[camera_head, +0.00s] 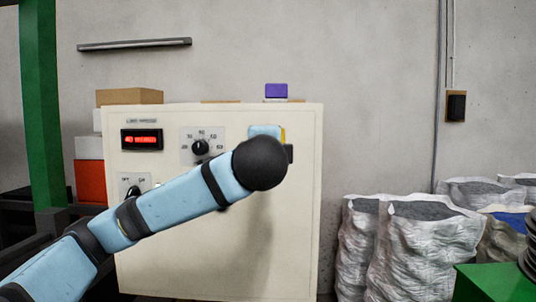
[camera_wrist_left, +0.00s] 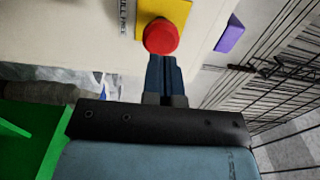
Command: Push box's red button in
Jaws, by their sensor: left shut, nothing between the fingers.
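The box is a cream cabinet (camera_head: 285,240) standing against the wall in the head view; its front also shows in the left wrist view (camera_wrist_left: 90,30). Its round red button (camera_wrist_left: 161,36) sits on a yellow plate (camera_wrist_left: 170,8) in the left wrist view. In the head view my left arm hides the button, and only a sliver of yellow shows. My left gripper (camera_wrist_left: 163,60) is shut and empty, its fingertips at the button's lower edge in the wrist view. I cannot tell whether they touch it. My right gripper is not in view.
The cabinet also has a red display (camera_head: 141,139), a black dial (camera_head: 200,147) and a lower switch. A purple block (camera_head: 276,90) sits on top. White sacks (camera_head: 420,245) stand to the right, and a green post (camera_head: 42,100) rises at left.

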